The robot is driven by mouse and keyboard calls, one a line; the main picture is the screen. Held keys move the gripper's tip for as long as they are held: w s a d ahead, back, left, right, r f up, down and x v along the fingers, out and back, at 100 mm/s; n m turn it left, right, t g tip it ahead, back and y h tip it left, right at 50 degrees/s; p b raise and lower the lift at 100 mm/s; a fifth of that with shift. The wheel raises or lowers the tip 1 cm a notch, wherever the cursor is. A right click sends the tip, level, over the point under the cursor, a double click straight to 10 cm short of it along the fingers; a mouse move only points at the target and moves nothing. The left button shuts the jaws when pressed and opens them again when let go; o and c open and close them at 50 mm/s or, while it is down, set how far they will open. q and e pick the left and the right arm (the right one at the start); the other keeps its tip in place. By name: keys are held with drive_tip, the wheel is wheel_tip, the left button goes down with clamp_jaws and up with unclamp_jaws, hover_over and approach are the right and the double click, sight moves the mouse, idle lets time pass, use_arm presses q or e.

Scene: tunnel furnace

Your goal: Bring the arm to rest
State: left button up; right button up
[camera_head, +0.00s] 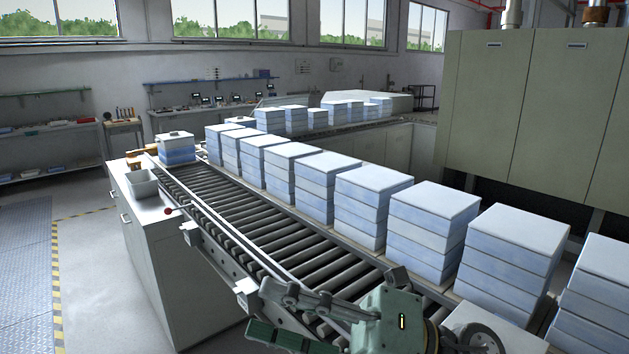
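My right gripper (262,311) is at the bottom middle of the head view, with its green housing to the right and its fingers pointing left. The two fingers are spread apart with nothing between them. It is in front of the near end of the roller conveyor (262,225); I cannot tell how high above it or whether it touches. My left gripper is not in view.
Stacks of blue-white boxes (362,205) stand in a row along the conveyor's far side. One stack (176,148) stands at its far left end. A white cabinet (190,280) with a grey bin (142,185) is on the left. Open floor (30,300) lies beyond it.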

drive_tip(key=w+d+f+m+t+h, duration=0.3)
drive_tip(key=w+d+m+t+h, duration=0.35)
drive_tip(key=m+t, duration=0.5)
drive_tip(key=w+d+f+m+t+h, duration=0.3)
drive_tip(key=w+d+m+t+h, duration=0.35)
drive_tip(key=m, duration=0.75)
drive_tip(key=s+d+f+m+g+h, duration=0.2)
drive_tip(key=d+f+m+h, duration=0.2)
drive_tip(key=f, duration=0.4)
drive_tip(key=s+d+f+m+g+h, duration=0.2)
drive_tip(key=d+f+m+h, duration=0.2)
drive_tip(key=f, duration=0.5)
drive_tip(key=s+d+f+m+g, duration=0.2)
drive_tip(key=s+f+g, duration=0.4)
drive_tip(key=s+f, duration=0.5)
drive_tip(key=s+d+f+m+g, duration=0.1)
drive_tip(key=s+f+m+g, duration=0.1)
drive_tip(key=s+f+g, duration=0.7)
drive_tip(key=s+f+t, duration=0.1)
drive_tip(key=s+f, duration=0.2)
drive_tip(key=f, duration=1.1)
drive_tip(key=s+f+t, duration=0.1)
drive_tip(key=s+f, duration=0.2)
drive_tip(key=f, duration=1)
drive_tip(key=s+d+f+g, duration=0.1)
drive_tip(key=s+d+f, duration=0.2)
drive_tip(key=s+f, duration=1.2)
drive_tip(key=shift+s+d+f+g+h, duration=0.15)
drive_tip(key=shift+s+f+g+h, duration=0.15)
drive_tip(key=shift+s, duration=0.3)
